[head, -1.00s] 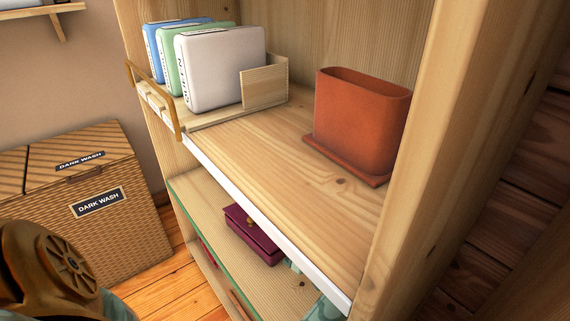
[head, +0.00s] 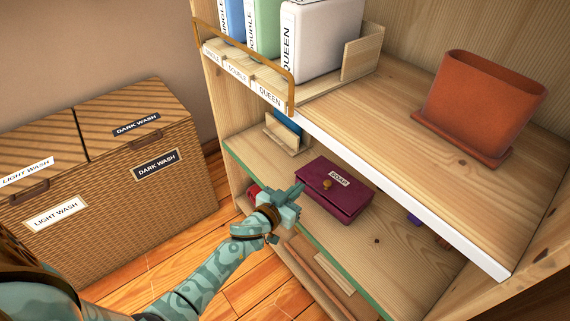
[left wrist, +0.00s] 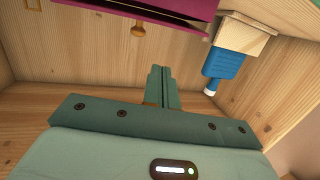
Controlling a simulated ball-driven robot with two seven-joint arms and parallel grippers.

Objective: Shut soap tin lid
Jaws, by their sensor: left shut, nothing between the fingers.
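The soap tin (head: 335,205) is a dark purple box with a SOAP label and a small brass knob (head: 327,184). It sits on the lower shelf. My right gripper is out of view.
The upper shelf (head: 400,165) with its white edge overhangs the tin. It holds a terracotta pot (head: 485,100) and labelled bedding packs (head: 318,40). A blue bottle (left wrist: 222,62) in a wooden holder (left wrist: 243,37) stands behind left. Wicker hampers (head: 170,185) stand at left.

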